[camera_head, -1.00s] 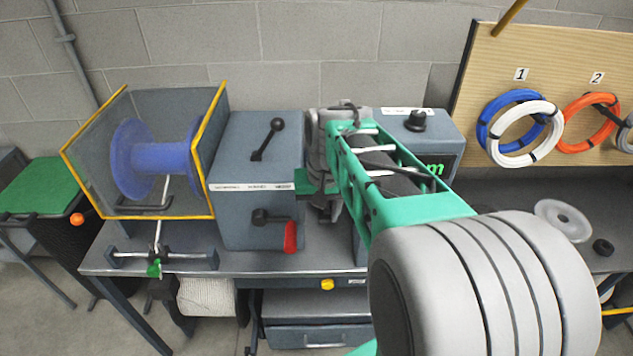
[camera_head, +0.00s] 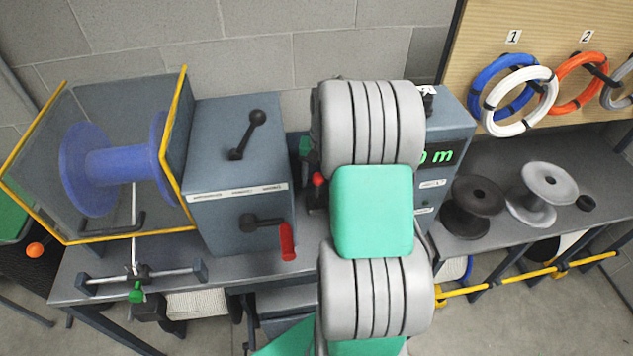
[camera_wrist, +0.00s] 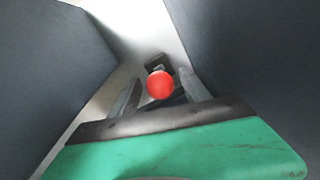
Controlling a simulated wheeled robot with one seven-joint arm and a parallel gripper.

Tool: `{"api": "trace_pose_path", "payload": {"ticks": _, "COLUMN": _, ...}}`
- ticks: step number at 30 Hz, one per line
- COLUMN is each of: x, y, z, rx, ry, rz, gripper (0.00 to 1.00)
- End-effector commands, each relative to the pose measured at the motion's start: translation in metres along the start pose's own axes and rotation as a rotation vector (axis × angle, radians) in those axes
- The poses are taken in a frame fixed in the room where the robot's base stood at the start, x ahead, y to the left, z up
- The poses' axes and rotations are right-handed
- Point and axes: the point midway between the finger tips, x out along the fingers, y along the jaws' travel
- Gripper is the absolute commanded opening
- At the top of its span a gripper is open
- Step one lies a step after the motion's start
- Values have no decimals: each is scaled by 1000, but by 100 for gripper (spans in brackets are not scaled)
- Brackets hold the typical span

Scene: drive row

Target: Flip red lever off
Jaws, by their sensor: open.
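A red ball knob (camera_wrist: 160,85) on a dark mount shows in the wrist view, in the narrow gap between two dark box walls. It also shows in the head view (camera_head: 318,179), just left of my arm. In the head view my arm hides most of the gripper. A separate crank with a red handle (camera_head: 288,241) hangs on the front of the grey gearbox (camera_head: 228,222).
The gearbox stands left of my arm and a display box (camera_head: 446,133) stands right, leaving a tight gap. A guarded blue spool (camera_head: 115,167) is at left. Spools (camera_head: 548,185) stand on the right bench. Wire coils (camera_head: 507,88) hang on the board.

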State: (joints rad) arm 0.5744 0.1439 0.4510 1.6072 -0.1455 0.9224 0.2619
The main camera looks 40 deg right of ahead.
Motion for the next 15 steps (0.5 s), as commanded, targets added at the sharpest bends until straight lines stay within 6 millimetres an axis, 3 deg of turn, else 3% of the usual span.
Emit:
{"api": "trace_pose_path", "payload": {"ticks": 6, "x": 28, "y": 0, "z": 0, "rx": 0, "ry": 0, "rz": 0, "gripper": 55}}
{"api": "trace_pose_path", "payload": {"ticks": 15, "x": 30, "y": 2, "z": 0, "rx": 2, "ry": 2, "rz": 0, "gripper": 52}}
